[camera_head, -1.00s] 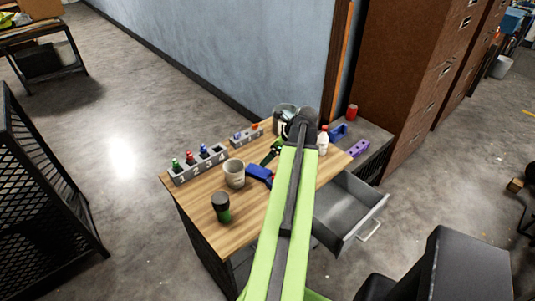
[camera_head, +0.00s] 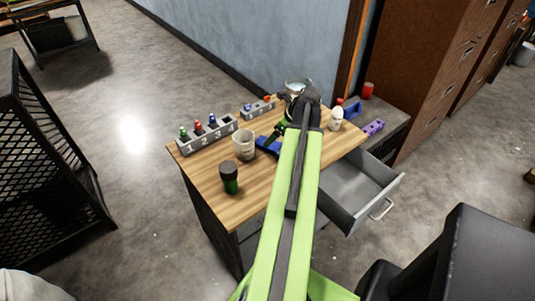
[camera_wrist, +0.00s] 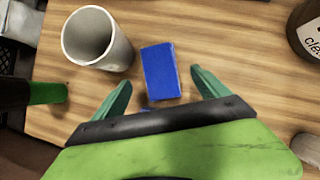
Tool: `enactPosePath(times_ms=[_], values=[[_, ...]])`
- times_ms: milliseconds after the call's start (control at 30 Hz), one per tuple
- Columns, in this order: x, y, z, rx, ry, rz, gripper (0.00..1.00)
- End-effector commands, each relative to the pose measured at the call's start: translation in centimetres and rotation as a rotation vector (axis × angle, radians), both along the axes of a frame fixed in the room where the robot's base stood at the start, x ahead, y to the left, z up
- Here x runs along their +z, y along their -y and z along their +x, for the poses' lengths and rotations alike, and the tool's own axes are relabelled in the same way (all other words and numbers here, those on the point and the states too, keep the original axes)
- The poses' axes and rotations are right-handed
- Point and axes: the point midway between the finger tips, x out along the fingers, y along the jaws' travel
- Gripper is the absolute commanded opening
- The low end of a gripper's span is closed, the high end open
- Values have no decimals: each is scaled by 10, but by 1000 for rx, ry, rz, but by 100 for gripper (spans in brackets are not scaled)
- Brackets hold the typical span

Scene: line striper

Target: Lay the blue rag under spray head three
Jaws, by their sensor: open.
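The blue rag (camera_head: 268,145), a flat folded rectangle, lies on the wooden desktop beside a grey cup. In the wrist view the rag (camera_wrist: 160,72) lies between the fingers of my gripper (camera_wrist: 161,76), which are open with space on both sides. In the head view my arm hides most of the gripper; a green finger shows near the rag. A grey rack (camera_head: 207,139) numbered 1 to 4 stands at the desk's back left edge. It holds a green, a red and a blue spray head; the blue spray head three (camera_head: 212,120) is behind the 3. Slot 4 looks empty.
The grey cup (camera_head: 243,144) and a dark green-based canister (camera_head: 229,178) stand left of the rag. A white bottle (camera_head: 336,117) stands to the right. A smaller rack (camera_head: 258,107) is at the back. An open drawer (camera_head: 358,190) juts out at the right front.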

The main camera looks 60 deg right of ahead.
Motion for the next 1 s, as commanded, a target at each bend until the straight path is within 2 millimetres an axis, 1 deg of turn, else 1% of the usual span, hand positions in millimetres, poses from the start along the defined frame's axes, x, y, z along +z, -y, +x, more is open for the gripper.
enactPosePath(times_ms=[33, 167, 233, 400, 500, 600, 767, 1000], values=[[-7, 0, 3, 1, 0, 0, 85], [-5, 0, 3, 0, 0, 0, 85], [-10, 0, 5, 0, 0, 0, 85], [-39, 0, 14, 0, 0, -1, 85], [-52, -1, 23, 1, 1, 0, 85], [-53, -1, 26, 0, 1, 0, 85], [-50, -1, 26, 0, 0, 0, 85], [-52, -2, 26, 0, 0, 0, 85]])
